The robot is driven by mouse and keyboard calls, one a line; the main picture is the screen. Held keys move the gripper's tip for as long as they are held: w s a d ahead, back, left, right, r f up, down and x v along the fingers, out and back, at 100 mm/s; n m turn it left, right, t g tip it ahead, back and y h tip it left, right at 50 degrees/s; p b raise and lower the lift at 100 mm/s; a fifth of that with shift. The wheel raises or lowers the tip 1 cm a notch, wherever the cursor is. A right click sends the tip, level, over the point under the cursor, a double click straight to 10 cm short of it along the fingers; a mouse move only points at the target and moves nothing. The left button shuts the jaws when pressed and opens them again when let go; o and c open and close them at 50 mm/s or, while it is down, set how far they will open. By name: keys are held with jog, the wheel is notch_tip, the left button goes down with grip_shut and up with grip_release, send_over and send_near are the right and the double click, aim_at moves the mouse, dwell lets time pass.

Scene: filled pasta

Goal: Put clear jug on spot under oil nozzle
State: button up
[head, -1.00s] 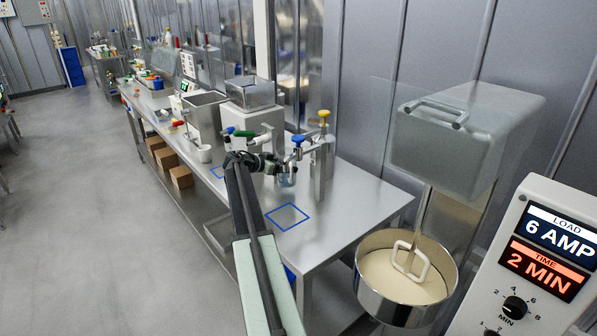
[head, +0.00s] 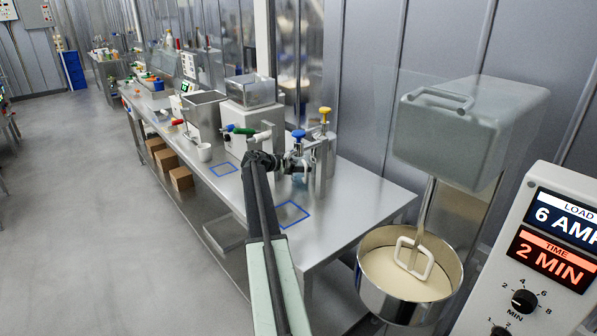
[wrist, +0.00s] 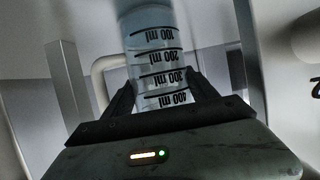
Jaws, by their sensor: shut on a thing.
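My gripper (head: 285,163) is shut on the clear jug (wrist: 155,50), which carries black ml marks in the wrist view. In that view the two dark fingers (wrist: 160,92) press on either side of it. In the head view the jug is small and partly hidden at the end of my arm, in front of the metal posts with a blue-topped tap (head: 298,134) and a yellow-topped tap (head: 324,111). I cannot tell which one is the oil nozzle. A blue square outline (head: 291,214) lies on the steel table below and in front of the jug.
The steel table (head: 350,205) is bare at its right end. A mixer with a steel bowl (head: 375,290) stands at the right.

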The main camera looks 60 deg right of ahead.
jog(key=shift+f, duration=0.1)
jog(key=o, duration=1.8)
jog(key=shift+c, duration=0.2)
jog(key=shift+w+a+r, duration=0.1)
jog(key=shift+a+r, duration=0.05)
jog(key=shift+r, duration=0.2)
jog(key=p+v, duration=0.4)
jog(key=v, duration=0.7)
jog(key=shift+a+p, duration=0.3)
jog(key=shift+w, duration=0.15)
